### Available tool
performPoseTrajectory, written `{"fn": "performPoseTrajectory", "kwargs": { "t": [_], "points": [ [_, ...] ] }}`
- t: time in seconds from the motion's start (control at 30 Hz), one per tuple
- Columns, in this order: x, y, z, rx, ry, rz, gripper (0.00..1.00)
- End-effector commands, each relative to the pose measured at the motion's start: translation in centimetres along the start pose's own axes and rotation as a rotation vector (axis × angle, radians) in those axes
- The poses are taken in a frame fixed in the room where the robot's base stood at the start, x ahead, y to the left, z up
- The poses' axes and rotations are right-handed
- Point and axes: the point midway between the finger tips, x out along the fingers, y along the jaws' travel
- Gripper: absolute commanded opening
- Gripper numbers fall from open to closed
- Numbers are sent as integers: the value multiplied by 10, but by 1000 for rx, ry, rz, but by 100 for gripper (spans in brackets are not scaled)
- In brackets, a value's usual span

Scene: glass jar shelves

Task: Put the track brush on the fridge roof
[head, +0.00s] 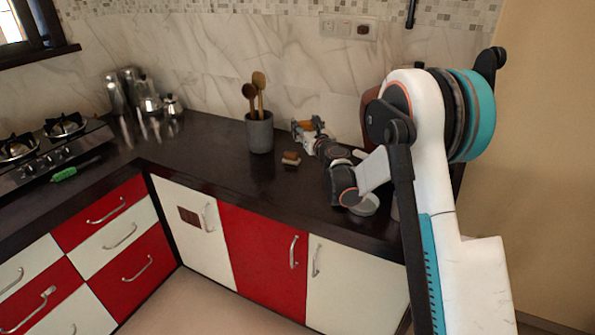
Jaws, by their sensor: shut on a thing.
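My gripper (304,130) is above the dark counter near the back wall, right of the grey utensil pot. It is shut on a small orange-brown and grey thing, which I take to be the track brush (315,122). The fingers hide part of it, and its full shape is too small to tell. The fridge and its roof are not in view.
A grey pot (260,133) with wooden spoons and a small brown-and-pale block (291,158) stand on the counter (215,165). A pale bowl (364,205) sits under my arm. Metal pots (149,103), a gas hob (45,145) and a green-handled thing (64,174) are left.

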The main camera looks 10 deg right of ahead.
Motion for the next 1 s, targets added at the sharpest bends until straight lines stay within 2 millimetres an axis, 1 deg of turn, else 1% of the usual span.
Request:
{"fn": "performPoseTrajectory", "kwargs": {
  "t": [0.4,0.53,0.63,0.7,0.87,1.0],
  "points": [
    [0,0,-99,0,0,0,28],
    [0,0,-128,0,0,0,28],
    [0,0,-143,0,0,0,28],
    [0,0,-149,0,0,0,28],
    [0,0,-157,0,0,0,28],
    [0,0,-173,0,0,0,28]
  ]
}}
